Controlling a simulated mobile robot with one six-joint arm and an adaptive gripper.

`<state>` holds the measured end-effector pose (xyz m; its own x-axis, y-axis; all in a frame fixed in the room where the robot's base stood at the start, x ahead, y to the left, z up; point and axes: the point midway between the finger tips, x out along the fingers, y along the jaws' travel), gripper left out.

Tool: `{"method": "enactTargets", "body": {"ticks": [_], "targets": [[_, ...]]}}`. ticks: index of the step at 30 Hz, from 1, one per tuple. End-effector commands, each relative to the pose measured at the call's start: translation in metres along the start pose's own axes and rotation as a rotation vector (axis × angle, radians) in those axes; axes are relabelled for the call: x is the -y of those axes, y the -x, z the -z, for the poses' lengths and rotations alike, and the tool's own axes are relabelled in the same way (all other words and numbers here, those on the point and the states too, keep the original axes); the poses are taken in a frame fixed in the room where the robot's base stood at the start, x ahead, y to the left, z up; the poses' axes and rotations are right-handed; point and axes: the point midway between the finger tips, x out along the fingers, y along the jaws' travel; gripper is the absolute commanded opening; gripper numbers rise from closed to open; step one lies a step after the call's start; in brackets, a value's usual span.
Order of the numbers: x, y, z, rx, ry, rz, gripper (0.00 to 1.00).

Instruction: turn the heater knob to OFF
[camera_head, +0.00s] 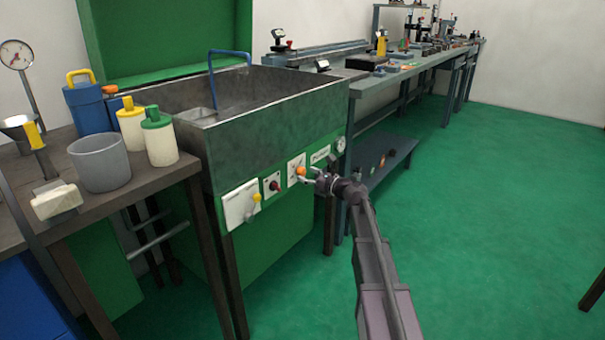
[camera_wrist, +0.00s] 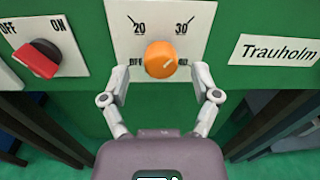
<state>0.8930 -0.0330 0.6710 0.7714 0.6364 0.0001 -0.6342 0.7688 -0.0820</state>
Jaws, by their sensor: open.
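The heater knob (camera_wrist: 160,60) is a round orange knob on a white dial plate (camera_wrist: 196,20) in the wrist view. The plate is marked 20, 30 and 40, with OFF partly covered at the left. A pale mark on the knob points to the right and slightly up, toward the 40 side. In the head view the knob (camera_head: 300,171) is on the green front panel of the tank. My gripper (camera_wrist: 160,80) is open, with one finger on each side of the knob's lower part. I cannot tell whether the fingers touch it. My gripper (camera_head: 312,181) also shows in the head view.
A red switch (camera_wrist: 36,58) marked OFF and ON is left of the dial. A label reading Trauholm (camera_wrist: 280,50) is to the right. The green floor (camera_head: 500,200) at the right is clear.

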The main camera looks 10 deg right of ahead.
Motion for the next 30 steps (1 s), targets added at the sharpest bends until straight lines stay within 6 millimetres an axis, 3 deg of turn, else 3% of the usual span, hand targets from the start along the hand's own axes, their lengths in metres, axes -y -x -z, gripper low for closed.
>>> {"method": "enactTargets", "body": {"ticks": [6,18,19,27,30], "targets": [[0.001,-0.019,0.000,0.000,0.000,-0.001,0.79],[0.000,-0.023,0.000,0.000,0.000,0.000,0.79],[0.000,-0.023,0.000,0.000,0.000,0.000,0.76],[0.000,-0.023,0.000,0.000,0.000,0.000,0.00],[0.000,-0.023,0.000,0.000,0.000,-0.001,0.00]]}}
